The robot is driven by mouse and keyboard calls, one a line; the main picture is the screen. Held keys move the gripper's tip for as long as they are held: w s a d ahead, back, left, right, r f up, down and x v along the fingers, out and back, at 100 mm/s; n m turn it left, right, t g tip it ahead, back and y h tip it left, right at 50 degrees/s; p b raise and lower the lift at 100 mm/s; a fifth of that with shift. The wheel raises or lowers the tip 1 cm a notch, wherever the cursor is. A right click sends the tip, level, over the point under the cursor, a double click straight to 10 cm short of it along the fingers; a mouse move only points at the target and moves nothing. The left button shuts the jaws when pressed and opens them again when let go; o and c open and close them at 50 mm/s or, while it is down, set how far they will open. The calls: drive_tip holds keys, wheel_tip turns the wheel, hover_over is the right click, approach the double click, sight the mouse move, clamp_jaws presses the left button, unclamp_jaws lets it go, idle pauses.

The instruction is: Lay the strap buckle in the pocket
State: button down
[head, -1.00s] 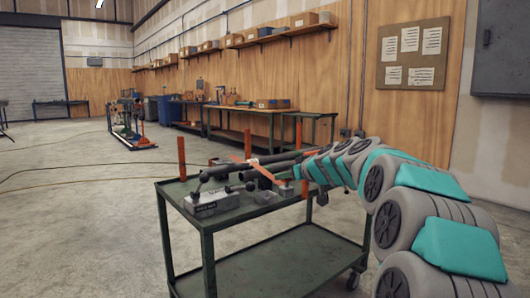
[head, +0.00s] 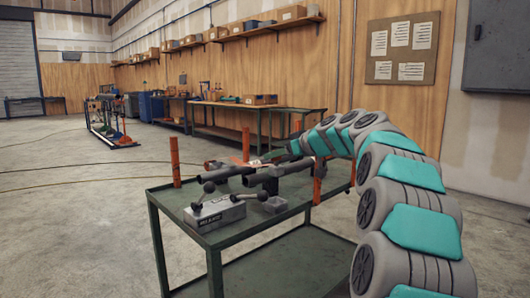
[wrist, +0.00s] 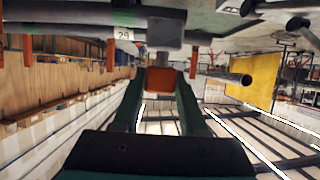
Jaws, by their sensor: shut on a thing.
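My gripper (wrist: 163,85) shows in the wrist view with its two dark green fingers shut on an orange piece, which I take for the strap buckle (wrist: 163,80). A grey block (wrist: 165,28) shows just beyond the fingertips; I cannot tell whether it touches the orange piece. In the head view my gripper (head: 275,155) is over the far side of the cart top, behind the dark pipe (head: 225,172). The held piece cannot be made out there. I cannot pick out the pocket in either view.
The green cart (head: 265,228) carries a grey labelled clamp block (head: 215,213) with black knobs at its front. Orange posts stand around the cart top, one at the left (head: 175,160) and one at the right (head: 318,180). Open concrete floor lies left of the cart.

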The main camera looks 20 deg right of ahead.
sight(281, 173)
drive_tip(key=shift+w+a+f, duration=0.1)
drive_tip(key=shift+w, duration=0.15)
drive_tip(key=shift+f, duration=0.15)
drive_tip(key=shift+f+b, duration=1.05)
drive_tip(key=shift+f, duration=1.85)
wheel_tip(281, 173, down, 3)
drive_tip(key=b, duration=0.3)
drive_tip(key=shift+b, duration=0.4)
drive_tip(key=shift+f, duration=0.25)
drive_tip(key=shift+s+b, duration=0.1)
drive_tip(key=shift+b, duration=0.6)
drive_tip(key=shift+f+b, duration=0.6)
drive_tip(key=shift+b, duration=0.15)
drive_tip(key=shift+c, duration=1.8)
unclamp_jaws()
